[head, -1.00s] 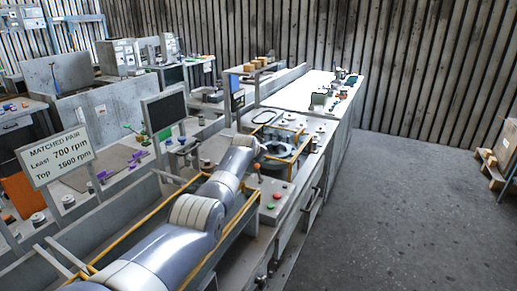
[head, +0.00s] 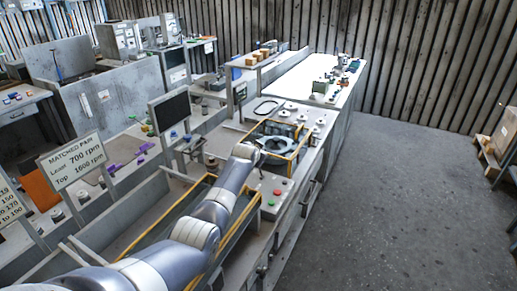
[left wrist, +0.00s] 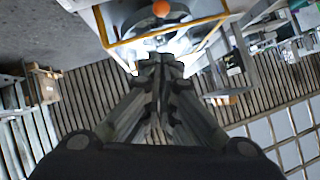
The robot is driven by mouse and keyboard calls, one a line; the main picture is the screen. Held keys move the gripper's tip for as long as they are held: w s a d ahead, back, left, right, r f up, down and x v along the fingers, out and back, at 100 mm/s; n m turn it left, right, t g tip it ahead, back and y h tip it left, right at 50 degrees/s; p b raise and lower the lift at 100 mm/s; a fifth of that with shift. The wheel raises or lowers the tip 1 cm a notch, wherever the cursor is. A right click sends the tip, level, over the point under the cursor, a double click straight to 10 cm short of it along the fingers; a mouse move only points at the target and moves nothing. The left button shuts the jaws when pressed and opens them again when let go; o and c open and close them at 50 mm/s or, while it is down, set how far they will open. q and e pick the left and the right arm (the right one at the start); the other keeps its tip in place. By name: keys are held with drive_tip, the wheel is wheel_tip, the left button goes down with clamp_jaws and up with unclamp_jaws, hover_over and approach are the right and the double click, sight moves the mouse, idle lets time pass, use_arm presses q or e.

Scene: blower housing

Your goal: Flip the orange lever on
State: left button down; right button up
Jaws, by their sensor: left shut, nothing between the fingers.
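An orange ball knob (left wrist: 161,8), which looks like the end of the orange lever, shows at the top edge of the left wrist view. The lever's shaft and its position cannot be made out. My left gripper (left wrist: 160,62) is shut and empty, its fingertips pointing toward the yellow-framed housing (left wrist: 168,33), with the knob beyond them in the picture. I cannot tell whether they touch anything. In the head view my left gripper (head: 259,152) is small at the near edge of the housing's yellow frame (head: 297,155). My right gripper is not in view.
A panel with a red button (head: 277,191) and a green button (head: 271,202) is right of my left arm. A dark monitor (head: 171,110) and a speed sign (head: 73,162) stand to the left. The floor (head: 400,210) on the right is open.

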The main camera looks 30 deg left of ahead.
use_arm(q)
drive_tip(key=shift+d+f+v, duration=0.15)
drive_tip(key=shift+v, duration=0.95)
drive_tip(key=shift+d+f+v, duration=0.1)
drive_tip(key=shift+d+v, duration=0.05)
drive_tip(key=shift+v, duration=0.95)
drive_tip(key=shift+s, duration=0.1)
